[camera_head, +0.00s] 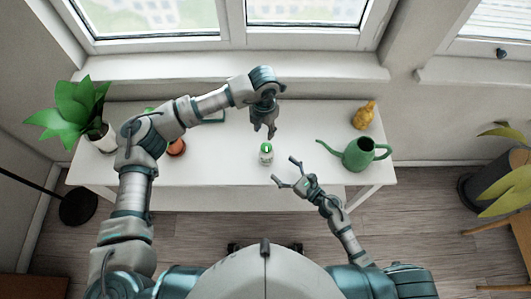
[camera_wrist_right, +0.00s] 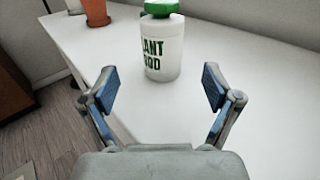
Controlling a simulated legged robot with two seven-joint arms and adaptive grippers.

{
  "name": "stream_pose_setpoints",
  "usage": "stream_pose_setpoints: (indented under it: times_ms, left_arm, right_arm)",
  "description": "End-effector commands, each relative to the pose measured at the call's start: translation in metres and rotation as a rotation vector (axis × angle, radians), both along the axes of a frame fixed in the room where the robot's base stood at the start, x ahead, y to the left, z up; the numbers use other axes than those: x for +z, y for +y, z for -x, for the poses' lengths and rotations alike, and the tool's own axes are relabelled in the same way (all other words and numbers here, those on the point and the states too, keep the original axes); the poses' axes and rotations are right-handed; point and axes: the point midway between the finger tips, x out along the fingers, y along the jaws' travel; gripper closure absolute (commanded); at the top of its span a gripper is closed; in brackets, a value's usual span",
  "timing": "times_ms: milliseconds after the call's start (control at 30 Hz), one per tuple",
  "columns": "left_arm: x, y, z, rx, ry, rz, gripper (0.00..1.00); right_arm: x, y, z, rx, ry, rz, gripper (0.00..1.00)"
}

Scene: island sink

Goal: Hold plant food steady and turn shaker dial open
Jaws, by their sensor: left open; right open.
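The plant food shaker (camera_head: 266,157) is a small white bottle with a green top, upright on the white table near its front edge. My right gripper (camera_head: 284,172) is open to the shaker's right and front. In the right wrist view its fingers (camera_wrist_right: 158,88) are spread wide with nothing between them, and the bottle is beyond them.
A green watering can (camera_head: 358,155) and a yellow ornament (camera_head: 365,115) stand on the right of the white table (camera_head: 225,168). A potted plant (camera_head: 78,110) stands at the left end. A terracotta pot (camera_head: 177,147) is partly behind my left arm. Windows line the back wall.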

Motion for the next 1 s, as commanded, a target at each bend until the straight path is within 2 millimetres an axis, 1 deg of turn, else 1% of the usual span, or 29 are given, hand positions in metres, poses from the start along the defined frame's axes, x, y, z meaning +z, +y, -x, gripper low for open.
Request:
stream_pose_setpoints:
  times_ms: [33,200,300,400,600,867,967,1000]
  left_arm:
    - [0.000,-0.001,0.000,0.000,-0.001,-0.001,0.58]
    - [0.000,-0.002,0.000,-0.001,-0.001,-0.002,0.58]
    - [0.000,0.000,0.000,0.000,-0.001,-0.001,0.58]
    - [0.000,0.001,0.000,0.000,-0.001,0.001,0.58]
    - [0.000,0.003,0.000,0.000,-0.001,0.002,0.58]
    - [0.000,0.000,0.001,0.000,-0.001,0.000,0.58]
    - [0.000,-0.001,0.001,-0.001,-0.001,-0.001,0.58]
    - [0.000,-0.001,0.001,-0.001,-0.001,-0.002,0.58]
  right_arm:
    - [0.001,0.009,-0.009,0.001,-0.003,-0.002,0.11]
    - [0.001,0.034,-0.033,-0.001,-0.002,-0.002,0.11]
    - [0.001,0.048,-0.045,0.000,-0.002,-0.001,0.11]
    - [0.000,0.058,-0.054,0.000,-0.001,-0.002,0.11]
    - [0.000,0.069,-0.062,-0.001,-0.001,0.002,0.11]
    - [0.000,0.068,-0.063,0.000,0.000,0.000,0.11]
    - [0.000,0.067,-0.063,0.000,0.000,-0.001,0.34]
    - [0.000,0.067,-0.063,0.000,0.000,-0.001,0.44]
